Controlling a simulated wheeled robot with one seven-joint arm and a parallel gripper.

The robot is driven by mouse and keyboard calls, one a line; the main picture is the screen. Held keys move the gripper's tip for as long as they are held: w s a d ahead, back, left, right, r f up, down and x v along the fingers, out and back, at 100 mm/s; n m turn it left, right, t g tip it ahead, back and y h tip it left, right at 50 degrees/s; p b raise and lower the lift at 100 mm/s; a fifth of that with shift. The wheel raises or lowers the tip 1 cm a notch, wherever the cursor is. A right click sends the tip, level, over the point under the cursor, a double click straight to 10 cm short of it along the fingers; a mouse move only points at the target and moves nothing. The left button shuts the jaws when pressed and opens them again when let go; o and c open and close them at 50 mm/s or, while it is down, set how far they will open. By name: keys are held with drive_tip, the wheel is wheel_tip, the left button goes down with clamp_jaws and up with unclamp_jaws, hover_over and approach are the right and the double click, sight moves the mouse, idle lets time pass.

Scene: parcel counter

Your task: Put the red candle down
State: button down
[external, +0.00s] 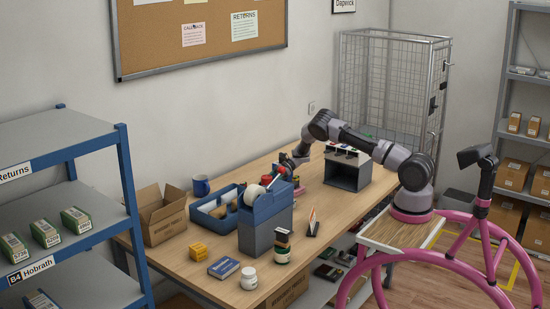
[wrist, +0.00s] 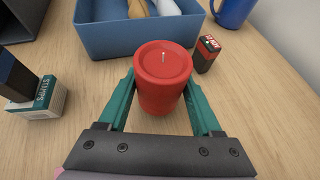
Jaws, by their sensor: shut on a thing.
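The red candle (wrist: 163,75) is a squat upright cylinder with a white wick. It stands between the green fingers of my gripper (wrist: 164,98), which are shut on its sides.
In the wrist view, a blue tray (wrist: 125,39) lies just beyond the candle. A small red and black box (wrist: 206,54) is close on its right, and a blue mug (wrist: 233,11) is farther right. A stamps box (wrist: 40,100) stands left. Bare table lies at right.

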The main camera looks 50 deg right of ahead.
drive_tip(key=shift+f, duration=1.2)
drive_tip(key=shift+c, duration=0.3)
unclamp_jaws()
drive_tip(key=shift+f, duration=0.1)
